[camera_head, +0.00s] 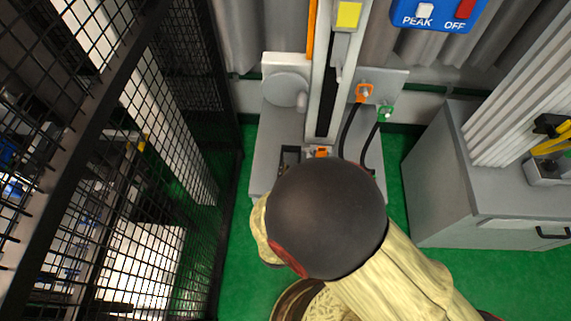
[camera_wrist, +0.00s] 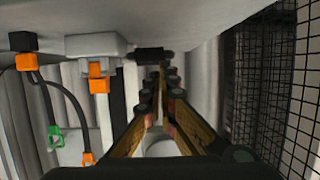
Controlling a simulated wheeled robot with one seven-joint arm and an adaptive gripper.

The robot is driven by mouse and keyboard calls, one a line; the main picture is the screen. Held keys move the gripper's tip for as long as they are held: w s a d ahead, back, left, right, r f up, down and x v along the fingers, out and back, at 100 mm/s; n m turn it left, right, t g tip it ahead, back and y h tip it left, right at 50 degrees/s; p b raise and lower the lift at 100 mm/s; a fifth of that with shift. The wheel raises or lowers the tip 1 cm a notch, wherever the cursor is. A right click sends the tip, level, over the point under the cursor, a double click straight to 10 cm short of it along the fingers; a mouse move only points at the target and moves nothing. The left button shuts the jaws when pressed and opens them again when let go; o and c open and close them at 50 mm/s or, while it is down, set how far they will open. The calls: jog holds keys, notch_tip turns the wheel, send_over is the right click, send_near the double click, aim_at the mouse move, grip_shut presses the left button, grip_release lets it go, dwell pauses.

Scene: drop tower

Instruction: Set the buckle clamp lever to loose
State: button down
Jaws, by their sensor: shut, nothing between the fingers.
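My gripper (camera_wrist: 160,72) is shut and empty in the wrist view, its two fingers meeting ahead of the camera. A small dark block (camera_wrist: 154,55) is just beyond the fingertips; I cannot tell whether they touch it. To their left is a grey clamp-like block (camera_wrist: 96,45) with an orange piece (camera_wrist: 98,84) under it. In the head view a small orange part (camera_head: 321,152) sits at the foot of the tower's column (camera_head: 346,50). I cannot tell which part is the buckle lever, or its setting. My arm hides my gripper in the head view.
A black mesh fence (camera_head: 150,130) stands on the left. Orange (camera_head: 363,92) and green (camera_head: 386,112) plugs with black cables are right of the column. A grey cabinet (camera_head: 440,170) stands at right. Green floor (camera_head: 236,265) shows between fence and base. A blue PEAK/OFF panel (camera_head: 440,12) is above.

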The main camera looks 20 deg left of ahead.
jog(key=shift+s+d+f+b, duration=0.1)
jog(key=shift+s+f+b, duration=0.15)
jog(key=shift+f, duration=0.55)
jog(key=shift+s+f+b, duration=0.1)
jog(key=shift+f+b, duration=0.15)
jog(key=shift+f, duration=0.55)
jog(key=shift+f, duration=0.1)
